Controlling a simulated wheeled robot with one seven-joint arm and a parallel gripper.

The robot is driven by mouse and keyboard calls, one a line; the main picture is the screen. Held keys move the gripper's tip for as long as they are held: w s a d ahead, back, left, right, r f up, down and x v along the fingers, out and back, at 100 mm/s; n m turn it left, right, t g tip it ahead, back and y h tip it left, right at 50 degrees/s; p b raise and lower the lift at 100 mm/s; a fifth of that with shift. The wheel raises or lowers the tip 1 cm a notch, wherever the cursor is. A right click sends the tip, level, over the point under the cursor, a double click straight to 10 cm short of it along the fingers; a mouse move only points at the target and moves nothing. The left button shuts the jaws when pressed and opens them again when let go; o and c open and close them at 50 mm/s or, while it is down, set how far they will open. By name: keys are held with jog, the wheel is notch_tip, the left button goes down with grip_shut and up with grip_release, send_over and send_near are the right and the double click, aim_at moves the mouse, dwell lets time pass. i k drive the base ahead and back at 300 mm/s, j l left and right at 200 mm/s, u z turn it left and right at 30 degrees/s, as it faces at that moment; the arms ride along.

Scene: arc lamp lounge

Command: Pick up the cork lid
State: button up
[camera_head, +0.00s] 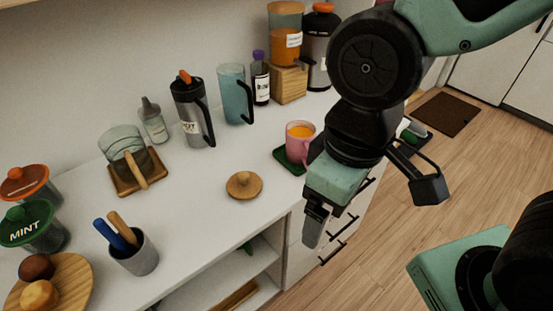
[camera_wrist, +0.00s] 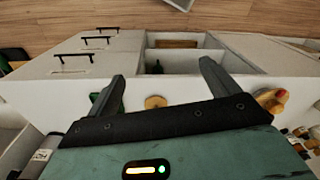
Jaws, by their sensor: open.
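The cork lid (camera_head: 244,185) is a round tan disc with a small knob on top. It lies flat on the white counter (camera_head: 205,212), near the front edge. In the wrist view the cork lid (camera_wrist: 156,102) shows between the two fingers, beyond the gripper's dark front bar. My gripper (camera_head: 314,228) is to the right of the lid in the head view, in front of the counter edge and apart from the lid.
A pink mug (camera_head: 299,141) on a green coaster stands right of the lid. A grey cup (camera_head: 136,254) with handles in it stands to the left. A black tumbler (camera_head: 190,112) and a glass jug (camera_head: 127,155) stand behind. The counter around the lid is clear.

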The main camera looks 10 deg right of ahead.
aim_at(243, 185)
jog(key=l+u, duration=0.2)
jog(key=u, duration=0.25)
jog(key=l+u, duration=0.15)
jog(key=u, duration=0.3)
jog(key=l+u, duration=0.2)
jog(key=u, duration=0.25)
